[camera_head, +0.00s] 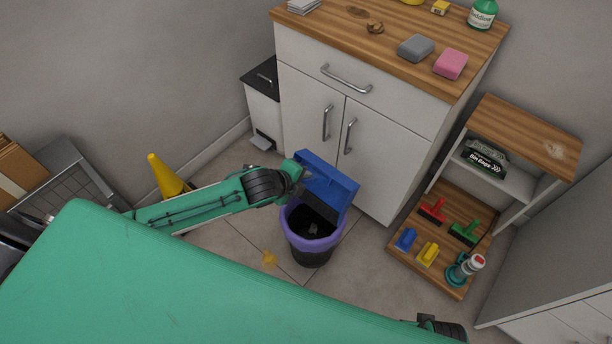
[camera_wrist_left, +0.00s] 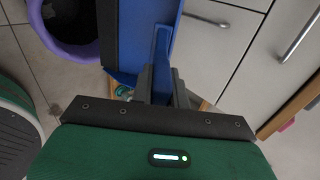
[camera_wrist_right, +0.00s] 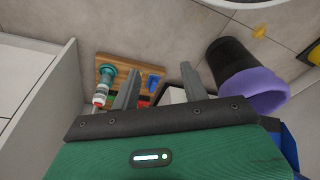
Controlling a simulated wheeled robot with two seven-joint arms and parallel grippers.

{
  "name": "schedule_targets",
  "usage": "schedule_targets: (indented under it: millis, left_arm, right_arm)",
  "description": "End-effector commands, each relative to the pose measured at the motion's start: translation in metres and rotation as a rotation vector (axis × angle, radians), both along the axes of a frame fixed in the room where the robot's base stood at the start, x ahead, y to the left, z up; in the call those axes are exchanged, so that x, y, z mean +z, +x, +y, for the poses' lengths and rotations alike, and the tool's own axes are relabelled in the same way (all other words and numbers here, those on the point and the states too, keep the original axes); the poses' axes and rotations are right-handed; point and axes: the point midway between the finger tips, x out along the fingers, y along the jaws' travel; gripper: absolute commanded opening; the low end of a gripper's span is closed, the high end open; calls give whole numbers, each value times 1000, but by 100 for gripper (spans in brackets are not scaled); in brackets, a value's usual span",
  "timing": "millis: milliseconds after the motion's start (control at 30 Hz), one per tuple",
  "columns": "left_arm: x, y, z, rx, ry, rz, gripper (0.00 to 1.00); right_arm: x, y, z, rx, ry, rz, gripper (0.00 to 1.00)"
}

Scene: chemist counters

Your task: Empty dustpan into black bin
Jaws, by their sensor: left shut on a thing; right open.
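The blue dustpan (camera_head: 343,187) is steeply tilted above the black bin (camera_head: 312,258), its dark lip down at the bin's mouth. The bin stands upright on the floor with a purple liner (camera_head: 291,226) over its rim. A small greyish bit (camera_head: 313,229) shows inside. My left gripper (camera_head: 299,176) is shut on the dustpan's blue handle (camera_wrist_left: 163,42), as the left wrist view shows. My right gripper (camera_wrist_right: 158,82) is open and empty; the bin (camera_wrist_right: 228,58) stands to its right in that view. Whether anything lies on the dustpan is hidden.
A yellow patch (camera_head: 269,259) lies on the floor left of the bin. A white cabinet (camera_head: 385,150) stands behind. Coloured brushes and a bottle sit on a low wooden shelf (camera_head: 455,281) at right. A yellow cone (camera_head: 165,177) and a pedal bin (camera_head: 263,112) are at left.

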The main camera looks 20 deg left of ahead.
Motion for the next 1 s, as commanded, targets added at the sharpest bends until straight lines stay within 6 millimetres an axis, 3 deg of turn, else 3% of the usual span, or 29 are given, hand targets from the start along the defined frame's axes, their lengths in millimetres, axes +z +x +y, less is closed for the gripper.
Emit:
schedule_targets:
  millis: [567,1000]
  left_arm:
    - [-16,-27,10,-2,-51,-129,0]
    - [-30,-50,18,-3,-92,-235,0]
  right_arm:
    - [67,3,-1,-1,12,-77,45]
    - [116,4,10,20,62,-237,45]
